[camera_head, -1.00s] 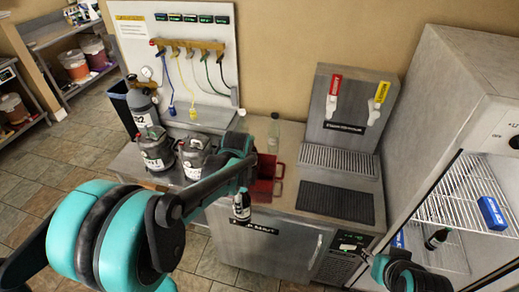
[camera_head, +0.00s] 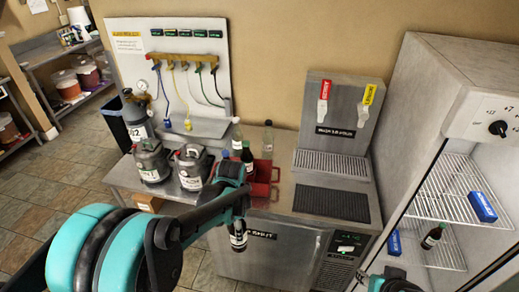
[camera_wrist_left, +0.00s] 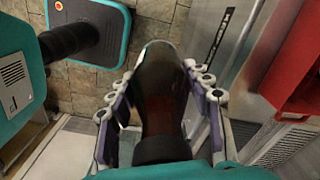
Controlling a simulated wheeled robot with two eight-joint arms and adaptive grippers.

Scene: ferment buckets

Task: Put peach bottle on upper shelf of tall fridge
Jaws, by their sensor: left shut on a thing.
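My left gripper (camera_head: 238,216) is shut on a dark bottle (camera_head: 238,240) with a pale label, held in front of the steel counter. The left wrist view shows the dark bottle (camera_wrist_left: 163,85) between the two fingers; its flavour is not readable. The tall fridge (camera_head: 440,110) stands open at the right. Its wire upper shelf (camera_head: 445,190) holds a blue box (camera_head: 482,206) at the right, with bare wire to the left. The gripper is well left of the fridge. My right gripper does not show; only part of my right arm is at the bottom edge.
On the fridge's lower level are a dark bottle (camera_head: 433,236) and a blue box (camera_head: 394,243). A red crate (camera_head: 262,188) with several bottles sits on the counter, beside a tap unit (camera_head: 340,110). Grey kegs (camera_head: 152,160) stand left. The fridge's side wall borders the opening.

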